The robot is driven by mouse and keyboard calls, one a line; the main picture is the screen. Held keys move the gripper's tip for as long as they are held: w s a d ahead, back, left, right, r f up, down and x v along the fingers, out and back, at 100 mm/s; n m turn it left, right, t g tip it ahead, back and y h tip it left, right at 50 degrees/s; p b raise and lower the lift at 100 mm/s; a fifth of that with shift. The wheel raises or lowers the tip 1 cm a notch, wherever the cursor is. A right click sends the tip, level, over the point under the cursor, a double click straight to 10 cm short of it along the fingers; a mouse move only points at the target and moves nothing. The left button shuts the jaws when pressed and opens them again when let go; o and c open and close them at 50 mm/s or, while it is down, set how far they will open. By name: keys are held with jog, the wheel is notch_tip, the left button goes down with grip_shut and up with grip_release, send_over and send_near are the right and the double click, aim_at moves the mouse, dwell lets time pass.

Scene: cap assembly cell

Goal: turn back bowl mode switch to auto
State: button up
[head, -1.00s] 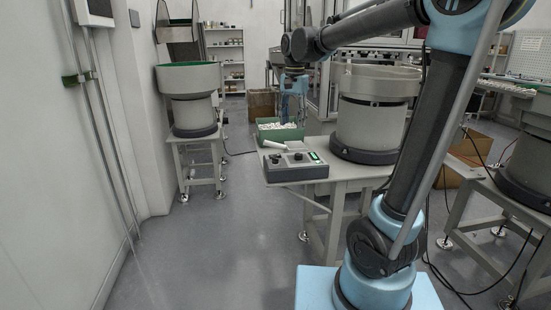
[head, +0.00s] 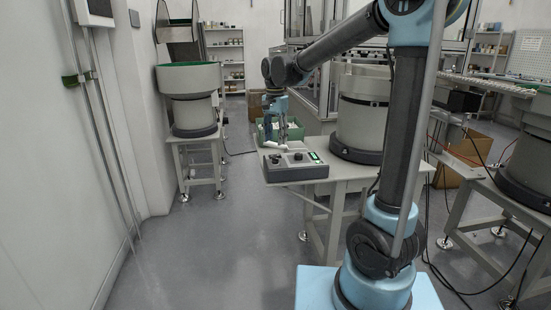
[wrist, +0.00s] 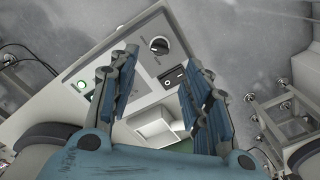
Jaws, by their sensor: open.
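The control box (head: 297,174) sits on the front left of the bowl table. In the wrist view its panel (wrist: 140,75) carries a black round selector knob (wrist: 159,45) with a light pointer mark, and a black rocker switch (wrist: 173,79). A green-lit element (wrist: 81,86) shows at the panel's left. I cannot read which mode the knob is set to. My gripper (wrist: 160,62) is open and empty above the panel; the knob shows between and just beyond its fingertips, apart from them. In the head view my gripper (head: 283,139) hangs behind the box.
A grey bowl feeder (head: 361,120) stands on the table (head: 352,183) right of the box. A green bin (head: 294,133) and a white scoop-like thing (wrist: 153,126) are close behind the box. Another feeder (head: 190,100) stands at left. The floor in front is clear.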

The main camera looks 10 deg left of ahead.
aim_at(275, 161)
notch_tip(275, 161, down, 9)
jog(key=shift+r, duration=0.15)
jog(key=shift+c, duration=0.6)
grip_shut()
